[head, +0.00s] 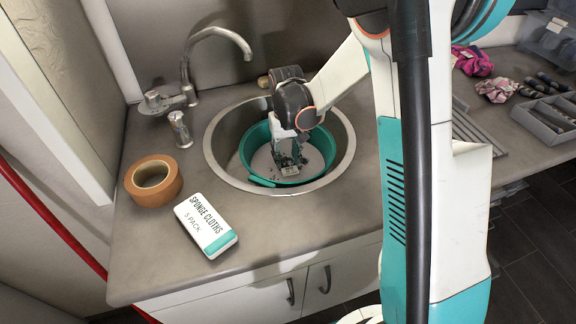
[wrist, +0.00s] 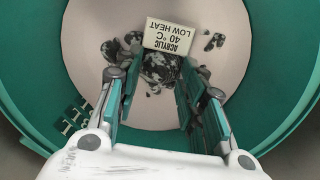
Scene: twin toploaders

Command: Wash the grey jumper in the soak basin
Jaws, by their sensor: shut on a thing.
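The teal soak basin (head: 246,154) sits inside the round steel sink. Its inside shows a pale, even surface around the jumper, and I cannot tell for sure whether that is cloudy water. My gripper (head: 287,162) reaches down into the basin. In the wrist view my gripper (wrist: 160,85) has its two fingers on either side of the grey jumper (wrist: 160,68), a dark and light grey mottled bundle, and is shut on it. Loose-looking grey patches of it show around the fingertips. A white label (wrist: 167,37) on it reads "Acrylic 40 °C low heat", upside down.
A tap (head: 215,35) stands behind the sink at the left. A brown tape roll (head: 172,185) and a sponge cloths pack (head: 206,226) lie on the counter left and in front. Pink patterned bundles (head: 474,62) and a grey tray (head: 548,118) are at the right.

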